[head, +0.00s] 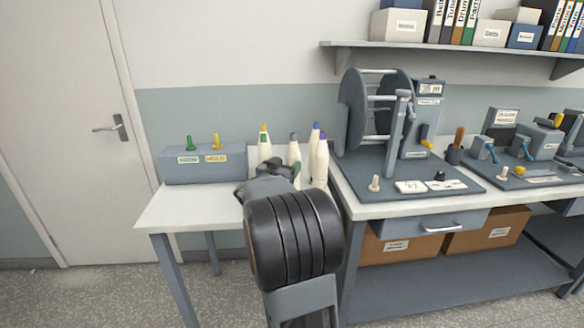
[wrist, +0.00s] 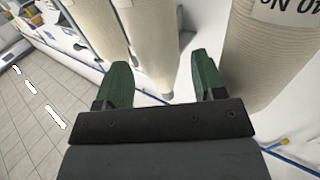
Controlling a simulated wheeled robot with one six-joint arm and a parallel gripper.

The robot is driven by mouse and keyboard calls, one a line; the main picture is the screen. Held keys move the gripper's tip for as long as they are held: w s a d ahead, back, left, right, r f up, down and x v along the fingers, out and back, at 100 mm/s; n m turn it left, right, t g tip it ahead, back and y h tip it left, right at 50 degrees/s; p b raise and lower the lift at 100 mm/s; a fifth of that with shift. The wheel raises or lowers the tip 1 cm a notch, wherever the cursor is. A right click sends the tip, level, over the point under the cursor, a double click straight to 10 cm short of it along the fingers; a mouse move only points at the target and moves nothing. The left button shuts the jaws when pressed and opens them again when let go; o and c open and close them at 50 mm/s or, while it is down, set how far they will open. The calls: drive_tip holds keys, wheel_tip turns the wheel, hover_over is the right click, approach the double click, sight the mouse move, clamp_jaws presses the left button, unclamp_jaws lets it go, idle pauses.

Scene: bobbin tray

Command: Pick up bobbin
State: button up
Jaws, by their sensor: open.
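Several cream cone-shaped bobbins stand close together on the white tabletop in the head view. One has a yellow tip (head: 264,148), one a grey-purple tip (head: 294,152), one a blue tip (head: 313,142) and one a purple tip (head: 321,163). My gripper (wrist: 160,78) is open, with green fingers. In the wrist view one bobbin (wrist: 151,45) shows in the gap between the fingers, with no visible contact; I cannot tell its depth. Another bobbin (wrist: 92,25) is at the left, and a labelled one (wrist: 265,60) is close at the right. My arm hides the gripper's fingertips in the head view.
A grey box (head: 206,168) with a green and a yellow peg stands at the table's left. A workbench (head: 400,205) with a large reel machine (head: 375,110) adjoins at the right. The white tabletop (head: 195,207) is clear at its front left.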

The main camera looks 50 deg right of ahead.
sight(290, 164)
drive_tip(key=shift+x, duration=2.15)
drive_tip(key=shift+s, duration=0.1)
drive_tip(key=shift+c, duration=0.4)
drive_tip(key=c, duration=0.6)
drive_tip(key=shift+c, duration=0.2)
